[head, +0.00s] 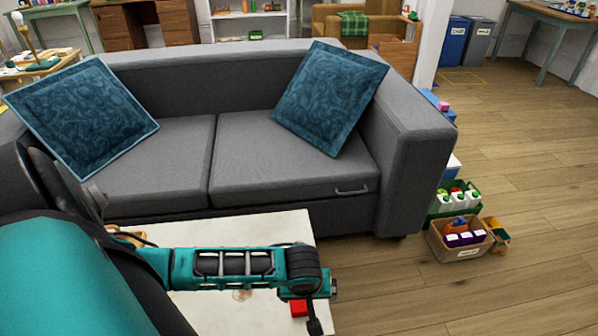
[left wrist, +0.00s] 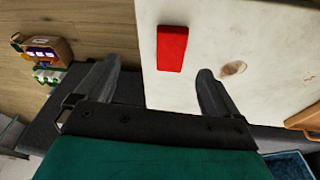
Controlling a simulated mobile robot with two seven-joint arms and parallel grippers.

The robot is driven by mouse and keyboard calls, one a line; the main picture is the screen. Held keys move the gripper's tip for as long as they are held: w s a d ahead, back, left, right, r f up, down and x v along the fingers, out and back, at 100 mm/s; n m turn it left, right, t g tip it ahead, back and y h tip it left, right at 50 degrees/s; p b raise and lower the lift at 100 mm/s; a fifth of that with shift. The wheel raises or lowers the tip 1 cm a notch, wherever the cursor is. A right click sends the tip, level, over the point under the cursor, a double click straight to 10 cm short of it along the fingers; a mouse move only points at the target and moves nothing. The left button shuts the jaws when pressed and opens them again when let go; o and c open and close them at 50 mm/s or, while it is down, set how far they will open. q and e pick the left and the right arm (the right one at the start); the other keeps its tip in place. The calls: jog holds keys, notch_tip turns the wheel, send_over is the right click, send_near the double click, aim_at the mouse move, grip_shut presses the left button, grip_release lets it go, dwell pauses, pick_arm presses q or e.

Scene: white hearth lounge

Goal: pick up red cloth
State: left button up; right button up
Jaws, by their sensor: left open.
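The red cloth (head: 299,309) is a small folded red block on the pale table (head: 292,226) in front of the sofa. In the head view it is partly hidden by my left arm. In the left wrist view the cloth (left wrist: 172,48) lies near the table's edge, ahead of and between the two fingers. My left gripper (left wrist: 158,69) is open and empty, and the cloth is apart from both fingers. In the head view, the end of this gripper (head: 306,306) is above the table beside the cloth. My right gripper is not in view.
A grey sofa (head: 165,165) with two blue cushions stands behind the table. A brown patch (left wrist: 233,68) marks the tabletop near the cloth. A cardboard box (head: 460,252) and a green crate (head: 441,212) stand on the floor at right. The wooden floor there is mostly clear.

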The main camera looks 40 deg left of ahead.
pick_arm(q)
jog(key=a+n+y, duration=0.1)
jog(key=a, duration=0.1)
jog(key=b, duration=0.4)
send_over(299, 304)
jog(key=shift+n+g, duration=0.4)
notch_tip(299, 304, down, 7)
jog(key=shift+f, duration=0.1)
jog(key=b+x, duration=0.1)
jog(key=x, duration=0.1)
jog(key=w+b+x, duration=0.1)
jog(key=b+x, duration=0.1)
jog(key=x, duration=0.1)
jog(key=shift+a+f+b, duration=0.15)
jog(key=shift+f+b, duration=0.15)
jog(key=c, duration=1.1)
jog(key=shift+c, duration=0.2)
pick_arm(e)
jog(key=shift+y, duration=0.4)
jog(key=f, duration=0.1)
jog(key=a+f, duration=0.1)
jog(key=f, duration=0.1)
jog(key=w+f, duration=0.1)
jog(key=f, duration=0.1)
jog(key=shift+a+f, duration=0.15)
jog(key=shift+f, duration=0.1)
pick_arm(q)
jog(key=shift+r, duration=0.1)
